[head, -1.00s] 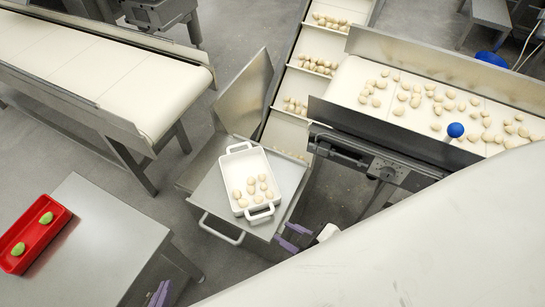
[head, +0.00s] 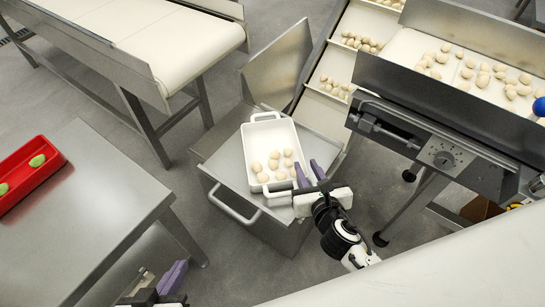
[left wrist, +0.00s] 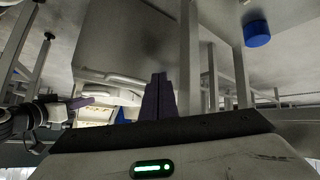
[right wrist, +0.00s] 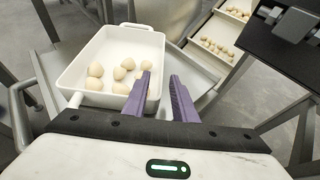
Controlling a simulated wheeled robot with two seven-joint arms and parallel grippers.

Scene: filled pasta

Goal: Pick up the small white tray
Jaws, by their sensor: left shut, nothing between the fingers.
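The small white tray (head: 262,131) sits on the metal shelf in the middle of the head view, with several round pasta pieces (head: 275,163) in its near half. It also shows in the right wrist view (right wrist: 108,48). My right gripper (head: 309,173) is at the tray's near right corner. Its fingers (right wrist: 164,92) are open with a gap between them. The left finger overlaps the tray's corner in the picture, and the right finger is outside the tray; contact is unclear. My left gripper (head: 172,278) is shut and empty, low at the bottom, away from the tray.
The metal shelf (head: 224,165) has an upright panel (head: 280,70) behind and a bar handle (head: 234,210) in front. A conveyor with pasta (head: 410,45) stands to the right. A metal table (head: 90,200) with a red tray (head: 40,174) stands to the left.

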